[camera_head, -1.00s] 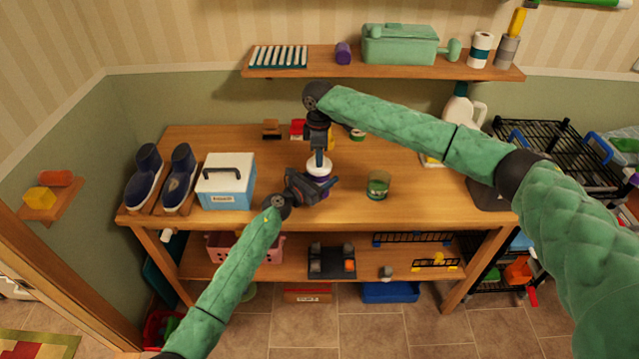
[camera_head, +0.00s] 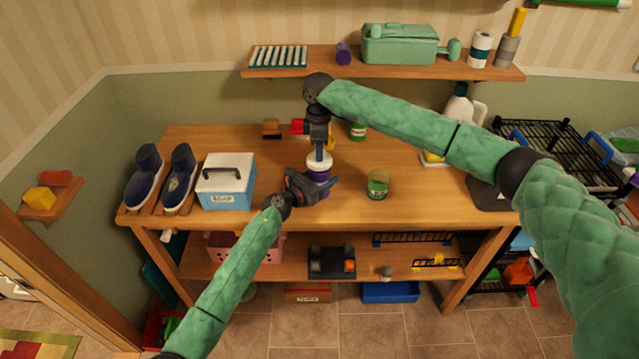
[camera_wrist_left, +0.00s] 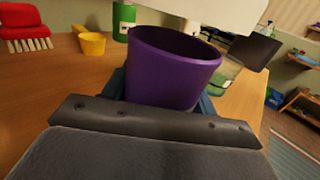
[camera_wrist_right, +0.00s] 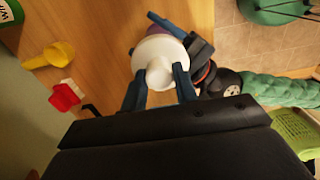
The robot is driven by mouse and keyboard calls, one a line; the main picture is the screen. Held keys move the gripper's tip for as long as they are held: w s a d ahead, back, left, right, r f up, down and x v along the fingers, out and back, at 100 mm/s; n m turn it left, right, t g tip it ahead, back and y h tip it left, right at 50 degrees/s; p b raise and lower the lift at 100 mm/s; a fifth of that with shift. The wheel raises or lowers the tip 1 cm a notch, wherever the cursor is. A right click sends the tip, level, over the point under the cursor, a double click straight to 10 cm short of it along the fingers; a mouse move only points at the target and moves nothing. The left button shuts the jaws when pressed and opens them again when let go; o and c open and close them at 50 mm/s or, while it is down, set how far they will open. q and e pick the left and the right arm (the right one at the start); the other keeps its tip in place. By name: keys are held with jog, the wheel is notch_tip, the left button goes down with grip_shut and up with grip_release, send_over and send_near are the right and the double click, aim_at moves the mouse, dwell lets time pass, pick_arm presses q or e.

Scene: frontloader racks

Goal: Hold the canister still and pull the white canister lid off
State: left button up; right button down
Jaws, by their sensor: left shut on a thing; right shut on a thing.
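The purple canister (camera_head: 318,176) stands upright on the wooden table. In the left wrist view the canister (camera_wrist_left: 172,70) shows its open rim and dark inside. My left gripper (camera_head: 315,187) is shut around its body. The white canister lid (camera_head: 319,160) is just above the canister, held by my right gripper (camera_head: 319,150). In the right wrist view the blue fingers grip the round knob of the lid (camera_wrist_right: 153,50), and a little purple shows past its edge. In the left wrist view the white lid (camera_wrist_left: 215,12) is clear of the rim, with a gap between.
A green jar (camera_head: 378,184) stands close to the right of the canister. A red brush (camera_wrist_right: 65,96) and a yellow scoop (camera_wrist_right: 52,56) lie behind. A blue-and-white box (camera_head: 226,182) and dark shoes (camera_head: 179,178) are on the left. A wall shelf (camera_head: 380,70) hangs above.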

pick_arm(q)
jog(key=shift+f, duration=0.25)
pick_arm(e)
jog(key=shift+r, duration=1.4)
jog(key=shift+r, duration=0.1)
jog(key=shift+r, duration=0.9)
pick_arm(q)
jog(key=o, duration=1.4)
jog(key=shift+c, duration=0.2)
pick_arm(e)
jog(key=shift+w+f, duration=0.1)
pick_arm(q)
jog(key=shift+r, duration=0.1)
jog(key=shift+v, duration=3.8)
jog(key=shift+r, duration=0.1)
